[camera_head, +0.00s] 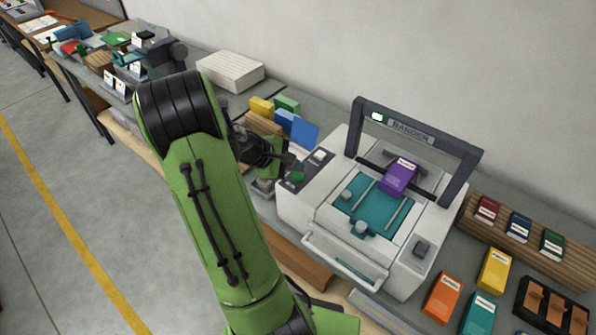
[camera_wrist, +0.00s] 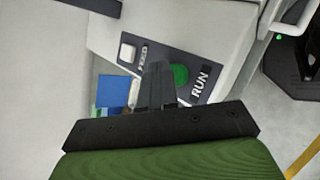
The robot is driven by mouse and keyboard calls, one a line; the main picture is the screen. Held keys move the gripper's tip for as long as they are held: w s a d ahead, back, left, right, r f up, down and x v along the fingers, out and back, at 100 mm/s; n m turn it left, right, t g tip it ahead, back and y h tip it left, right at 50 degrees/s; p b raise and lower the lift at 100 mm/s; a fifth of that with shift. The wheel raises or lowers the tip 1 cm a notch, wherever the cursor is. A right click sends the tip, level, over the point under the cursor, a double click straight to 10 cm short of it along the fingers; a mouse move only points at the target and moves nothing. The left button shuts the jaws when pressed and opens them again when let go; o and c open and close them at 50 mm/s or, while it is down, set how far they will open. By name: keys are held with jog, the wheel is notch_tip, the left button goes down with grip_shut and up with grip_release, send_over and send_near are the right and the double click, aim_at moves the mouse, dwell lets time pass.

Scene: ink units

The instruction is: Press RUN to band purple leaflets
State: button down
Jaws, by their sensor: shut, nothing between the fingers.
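The bander (camera_head: 345,275) is a pale machine with a dark arch. A purple leaflet stack (camera_head: 399,176) with a white label lies on its teal bed (camera_head: 373,207), beneath the arch. The green RUN button (camera_head: 298,177) is on the dark panel at the machine's left; it also shows in the wrist view (camera_wrist: 181,75), partly behind a finger. The white FEED button (camera_head: 320,155) sits farther back on that panel. My gripper (camera_wrist: 157,68) is shut and empty, its tips over the panel between the buttons, nearer RUN. I cannot tell whether it touches anything.
Yellow, green and blue stacks (camera_head: 303,131) stand behind my gripper, left of the bander. Orange (camera_head: 443,297), yellow (camera_head: 494,270) and teal (camera_head: 478,315) stacks lie at right, near a wooden rack (camera_head: 568,266).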

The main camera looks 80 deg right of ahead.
aim_at(295, 177)
jog(key=shift+r, duration=0.25)
notch_tip(295, 177, up, 5)
jog(key=p, duration=0.5)
jog(key=shift+r, duration=0.15)
jog(key=shift+f, duration=0.2)
